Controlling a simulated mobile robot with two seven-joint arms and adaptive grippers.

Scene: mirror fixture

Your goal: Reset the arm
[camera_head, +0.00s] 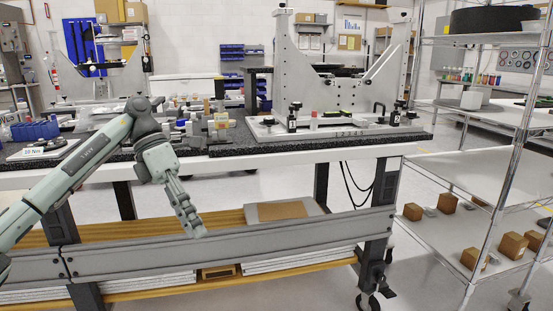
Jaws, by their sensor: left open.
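My left arm comes in from the left and bends down at the elbow in front of the workbench. My left gripper (189,213) hangs in front of the bench's lower part, pointing down and slightly right. It is open, and nothing shows between its fingers. It is apart from the bench top. The workbench (300,154) carries a grey mirror fixture (340,75) with upright side plates. My right gripper is not in view.
Several small parts and bottles stand on the bench top behind my arm. A lower shelf (118,235) holds a flat grey panel (285,211). A wire rack (480,172) with several small cardboard boxes stands at the right. Floor shows between bench and rack.

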